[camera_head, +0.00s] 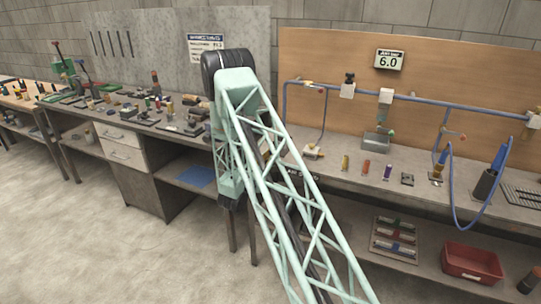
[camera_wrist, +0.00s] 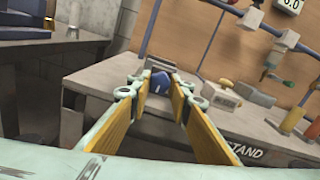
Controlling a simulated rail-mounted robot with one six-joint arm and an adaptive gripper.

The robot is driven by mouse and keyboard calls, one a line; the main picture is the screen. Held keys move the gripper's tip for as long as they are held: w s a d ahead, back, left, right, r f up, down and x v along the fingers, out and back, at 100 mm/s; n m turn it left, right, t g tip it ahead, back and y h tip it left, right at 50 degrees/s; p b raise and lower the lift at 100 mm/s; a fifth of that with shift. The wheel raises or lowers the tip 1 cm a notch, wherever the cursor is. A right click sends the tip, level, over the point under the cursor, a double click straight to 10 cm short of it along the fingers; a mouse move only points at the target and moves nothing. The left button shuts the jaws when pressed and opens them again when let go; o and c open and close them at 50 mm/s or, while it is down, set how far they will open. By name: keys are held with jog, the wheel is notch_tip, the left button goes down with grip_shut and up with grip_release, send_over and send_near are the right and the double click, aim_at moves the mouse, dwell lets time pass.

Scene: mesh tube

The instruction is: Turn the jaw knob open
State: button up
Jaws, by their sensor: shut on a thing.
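In the wrist view a blue knob (camera_wrist: 160,83) with a pale mark on its face sits at the front edge of a grey bench. My gripper (camera_wrist: 157,92) reaches toward it, with its two yellow-padded fingers on either side and their tips at the knob. It is shut on the knob. The device behind the knob is mostly hidden, so I cannot tell how far its jaws are apart. In the head view my own arm hides the gripper and the knob.
The grey bench (camera_wrist: 100,76) carries a small pale device (camera_wrist: 222,93) just right of the knob. Blue piping (camera_head: 430,100) runs along the wooden backboard (camera_head: 330,60). A red bin (camera_head: 472,263) is on the lower shelf. Open floor lies at the left.

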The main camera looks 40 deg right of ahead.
jog(key=shift+n+p, duration=0.4)
jog(key=shift+n, duration=1)
jog(key=o, duration=0.8)
jog(key=shift+o, duration=0.2)
jog(key=shift+m+b, duration=0.3)
jog(key=shift+m, duration=0.3)
jog(key=shift+m+b, duration=0.75)
jog(key=shift+m, duration=1.65)
jog(key=p+v, duration=0.1)
jog(key=v, duration=1.2)
jog(key=shift+s+a+p, duration=0.2)
jog(key=shift+a+p, duration=0.1)
jog(key=shift+a, duration=0.05)
